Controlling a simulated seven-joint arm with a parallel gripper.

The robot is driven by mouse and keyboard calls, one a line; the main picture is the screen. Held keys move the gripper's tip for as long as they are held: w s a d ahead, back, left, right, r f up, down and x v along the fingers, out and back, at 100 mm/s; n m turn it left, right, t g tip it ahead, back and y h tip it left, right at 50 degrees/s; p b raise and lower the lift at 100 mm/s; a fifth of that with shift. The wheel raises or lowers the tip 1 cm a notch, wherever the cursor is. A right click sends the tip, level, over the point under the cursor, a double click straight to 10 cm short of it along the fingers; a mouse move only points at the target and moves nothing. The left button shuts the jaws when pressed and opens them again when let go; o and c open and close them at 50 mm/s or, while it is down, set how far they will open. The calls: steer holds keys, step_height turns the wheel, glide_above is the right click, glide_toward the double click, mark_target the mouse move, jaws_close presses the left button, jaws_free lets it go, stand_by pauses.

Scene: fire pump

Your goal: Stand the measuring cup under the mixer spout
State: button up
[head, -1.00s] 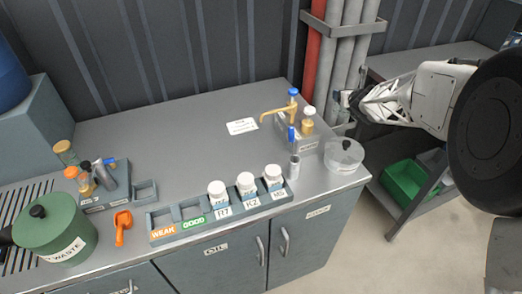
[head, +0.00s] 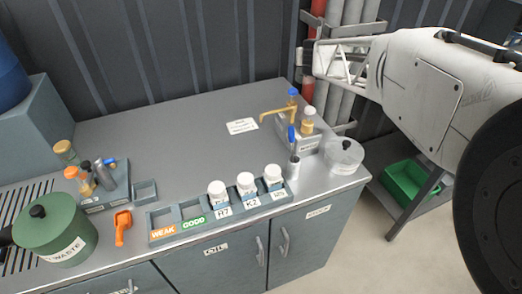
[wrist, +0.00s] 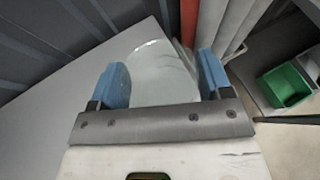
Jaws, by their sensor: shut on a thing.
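My gripper (wrist: 160,85) has blue fingers, which are closed on the sides of a clear measuring cup (wrist: 160,68) in the wrist view. The cup's far rim shows as a pale curve. In the head view my gripper (head: 308,58) is raised in front of the back wall, above and slightly right of the mixer; the cup cannot be made out there. The brass mixer spout (head: 276,111) points left from the grey mixer block (head: 309,142) near the bench's back right. The bench under the spout's tip looks clear.
A rack (head: 163,218) with several white-capped bottles lines the front edge. A white label (head: 241,126) lies left of the spout.

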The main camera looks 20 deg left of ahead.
steer(key=s+a+r+m+t+h, duration=0.1)
steer(key=s+a+r+m+h, duration=0.3)
steer(key=s+a, duration=0.3)
steer(key=s+a+f+m+g+h, duration=0.2)
steer(key=s+m+h, duration=0.3)
steer(key=s, duration=0.5)
steer(key=s+a+f+m+g+h, duration=0.2)
steer(key=s+a+f+m+h, duration=0.1)
steer(key=s, duration=0.8)
steer(key=shift+a+f+m+h, duration=0.25)
steer(key=shift+a+m+h, duration=0.5)
steer(key=shift+m+h, duration=0.8)
steer(key=shift+n+g, duration=0.25)
steer(key=shift+g, duration=0.05)
steer(key=w+d+f, duration=0.1)
steer(key=f, duration=0.6)
steer(key=w+d+f, duration=0.1)
steer(key=d+f, duration=0.1)
steer(key=f, duration=0.5)
steer(key=shift+w, duration=0.35)
steer(key=shift+d+h, duration=0.1)
steer(key=shift+h, duration=0.15)
